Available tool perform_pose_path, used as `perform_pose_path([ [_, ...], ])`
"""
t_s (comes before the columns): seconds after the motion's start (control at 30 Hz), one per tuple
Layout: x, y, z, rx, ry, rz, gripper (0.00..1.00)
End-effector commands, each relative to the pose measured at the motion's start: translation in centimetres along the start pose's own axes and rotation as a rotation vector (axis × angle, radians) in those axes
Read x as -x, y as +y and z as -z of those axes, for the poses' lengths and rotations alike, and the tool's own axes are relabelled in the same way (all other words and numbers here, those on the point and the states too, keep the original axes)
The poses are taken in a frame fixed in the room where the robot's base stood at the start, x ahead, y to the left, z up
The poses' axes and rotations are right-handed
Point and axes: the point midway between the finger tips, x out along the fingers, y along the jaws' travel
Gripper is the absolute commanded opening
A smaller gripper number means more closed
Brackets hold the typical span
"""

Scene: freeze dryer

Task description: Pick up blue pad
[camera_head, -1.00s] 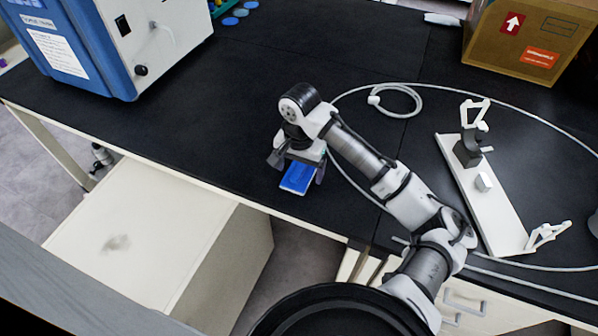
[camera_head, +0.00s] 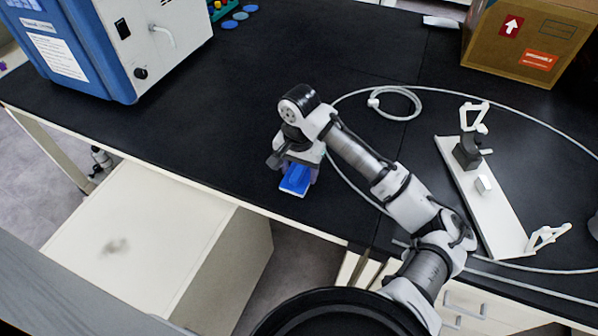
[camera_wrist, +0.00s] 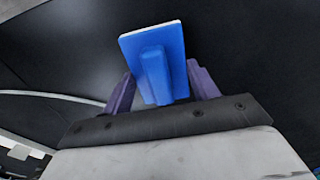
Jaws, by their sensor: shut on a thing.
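The blue pad (camera_head: 295,181) is a flat blue block with a raised ridge and a pale edge. In the head view it is at the front edge of the black bench, just below my gripper (camera_head: 298,172). In the wrist view the pad (camera_wrist: 155,55) sits between the two purple fingers of my gripper (camera_wrist: 158,88), which is shut on the ridge. Whether the pad touches the bench or is slightly above it, I cannot tell. The upper part of the gripper hides the pad's far side in the head view.
A blue and white machine (camera_head: 110,50) stands at the upper left. A cardboard box (camera_head: 530,40) is at the upper right. A white stand (camera_head: 490,210) lies at the right, with a pale hose (camera_head: 480,92) curving around it. The bench middle is clear.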

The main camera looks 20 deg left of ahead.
Motion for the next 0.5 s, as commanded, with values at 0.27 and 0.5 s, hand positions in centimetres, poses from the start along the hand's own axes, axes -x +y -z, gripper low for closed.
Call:
perform_pose_path([
  [0.27, 4.3, 0.0, 0.1, 0.002, 0.005, 0.001, 0.37],
  [0.5, 10.1, 0.0, 0.1, 0.001, 0.007, -0.002, 0.37],
])
